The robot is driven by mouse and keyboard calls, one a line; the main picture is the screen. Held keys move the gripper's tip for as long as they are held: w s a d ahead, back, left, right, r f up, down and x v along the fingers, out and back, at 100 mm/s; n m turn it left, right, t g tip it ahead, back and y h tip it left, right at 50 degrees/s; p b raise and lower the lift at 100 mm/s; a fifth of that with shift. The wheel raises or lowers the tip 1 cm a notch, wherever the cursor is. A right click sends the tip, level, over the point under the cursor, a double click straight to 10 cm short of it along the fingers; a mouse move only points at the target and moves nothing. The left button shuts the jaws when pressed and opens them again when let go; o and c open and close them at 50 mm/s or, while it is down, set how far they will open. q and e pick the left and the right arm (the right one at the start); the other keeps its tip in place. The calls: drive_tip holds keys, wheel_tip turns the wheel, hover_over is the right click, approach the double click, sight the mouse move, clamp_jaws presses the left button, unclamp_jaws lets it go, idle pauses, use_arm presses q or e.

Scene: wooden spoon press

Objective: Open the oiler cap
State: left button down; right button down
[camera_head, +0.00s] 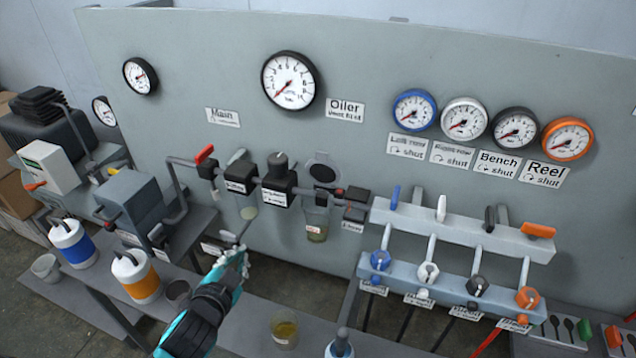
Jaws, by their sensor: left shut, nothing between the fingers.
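The oiler (315,218) is the right-hand unit in the row on the grey panel, with a clear bowl holding some yellowish liquid. At its top is a dark round cap (323,172); I cannot tell for certain whether it is raised or seated. My left gripper (241,252) is below and left of the oiler, apart from it, in front of the bench. Its fingers are shut and empty. A pale round piece on a thin stem (249,212) shows just above the fingers. My right gripper is not in view.
The regulator (278,182) and filter (240,178) stand left of the oiler; a red-handled valve (204,154) is further left. A valve manifold (460,230) is at the right. A cup of amber liquid (285,332) and capped bottles (136,278) stand on the bench.

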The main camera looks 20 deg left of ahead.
use_arm(q)
drive_tip(key=w+r+m+t+h, duration=0.2)
drive_tip(key=w+r+m+t, duration=0.25)
drive_tip(key=r, duration=0.25)
drive_tip(key=m+g+h, duration=0.5)
drive_tip(key=m+h, duration=0.9)
drive_tip(key=m, duration=0.4)
approach(340, 174)
drive_tip(key=p+x, duration=0.5)
drive_tip(key=shift+f, duration=0.1)
